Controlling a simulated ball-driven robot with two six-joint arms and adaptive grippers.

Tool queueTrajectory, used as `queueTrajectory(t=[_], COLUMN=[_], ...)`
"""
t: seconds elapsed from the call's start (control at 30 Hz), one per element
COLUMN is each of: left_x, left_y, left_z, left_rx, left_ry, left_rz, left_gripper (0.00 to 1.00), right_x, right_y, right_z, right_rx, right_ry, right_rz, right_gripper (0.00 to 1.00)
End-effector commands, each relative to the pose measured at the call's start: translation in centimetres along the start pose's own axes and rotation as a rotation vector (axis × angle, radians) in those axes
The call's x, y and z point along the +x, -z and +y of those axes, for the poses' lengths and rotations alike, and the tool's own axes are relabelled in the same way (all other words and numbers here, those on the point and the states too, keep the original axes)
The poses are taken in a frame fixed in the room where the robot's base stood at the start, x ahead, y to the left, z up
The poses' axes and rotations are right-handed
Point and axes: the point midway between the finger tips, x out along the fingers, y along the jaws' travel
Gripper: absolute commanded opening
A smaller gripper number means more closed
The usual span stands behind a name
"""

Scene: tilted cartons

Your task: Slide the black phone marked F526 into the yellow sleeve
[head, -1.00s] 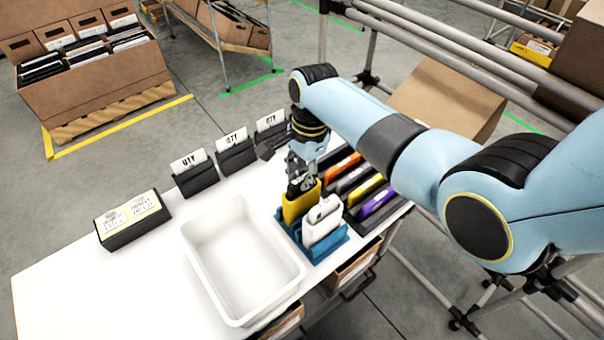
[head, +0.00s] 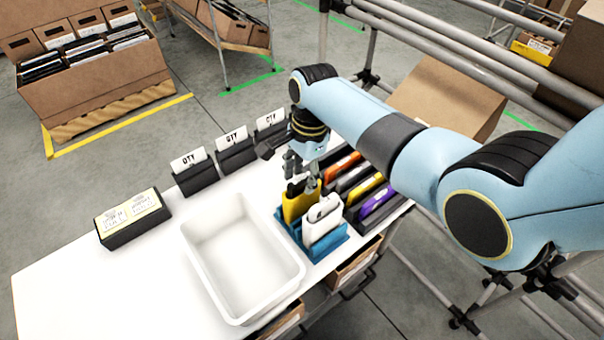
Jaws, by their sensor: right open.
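The yellow sleeve (head: 297,206) stands upright in a blue holder (head: 324,246) on the white table. A black phone (head: 296,186) sits in the mouth of the yellow sleeve with its dark top end showing; its marking is too small to read. My right gripper (head: 303,178) is open, just above and behind the sleeve, with its fingers close to the phone's top. Whether the fingers touch the phone cannot be told. A white sleeve (head: 321,222) with a white item in it stands in the same holder in front. My left gripper is not in view.
A white empty bin (head: 240,262) lies left of the holder. A dark rack with orange, yellow and purple items (head: 378,202) stands to the right. Several black card stands (head: 236,152) line the back edge. A black box with yellow labels (head: 133,218) sits at the left.

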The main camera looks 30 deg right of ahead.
Motion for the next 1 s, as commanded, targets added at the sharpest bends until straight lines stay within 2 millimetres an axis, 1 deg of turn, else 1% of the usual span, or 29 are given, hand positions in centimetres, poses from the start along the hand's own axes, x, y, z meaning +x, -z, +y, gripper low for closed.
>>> queueTrajectory(t=[0.13, 0.23, 0.37, 0.5, 0.6, 0.7, 0.83, 1.0], left_x=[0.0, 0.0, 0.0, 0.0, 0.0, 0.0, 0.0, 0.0], left_y=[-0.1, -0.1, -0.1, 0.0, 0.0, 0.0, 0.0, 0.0], left_z=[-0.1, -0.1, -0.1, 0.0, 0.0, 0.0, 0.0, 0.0], left_rx=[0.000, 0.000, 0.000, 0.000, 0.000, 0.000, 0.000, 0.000], left_ry=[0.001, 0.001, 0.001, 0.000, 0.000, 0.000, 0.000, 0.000], left_rz=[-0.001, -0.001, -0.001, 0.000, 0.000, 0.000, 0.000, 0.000], left_gripper=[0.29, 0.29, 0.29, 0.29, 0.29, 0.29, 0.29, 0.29], right_x=[-0.1, -0.8, -3.1, -6.4, -8.6, -10.2, -11.5, -12.0], right_y=[0.0, 0.0, 0.1, 0.1, 0.1, 0.0, 0.0, 0.0], right_z=[0.0, 0.0, 0.0, -0.1, -0.1, -0.1, 0.0, 0.0], right_rx=[0.000, 0.000, 0.000, -0.001, -0.001, 0.000, 0.000, 0.000], right_ry=[0.000, 0.001, 0.003, 0.005, 0.004, 0.003, 0.001, 0.000], right_rz=[0.000, 0.000, 0.001, 0.002, 0.002, 0.001, 0.000, 0.000], right_gripper=[0.42, 0.42, 0.42, 0.42, 0.42, 0.42, 0.42, 0.42])
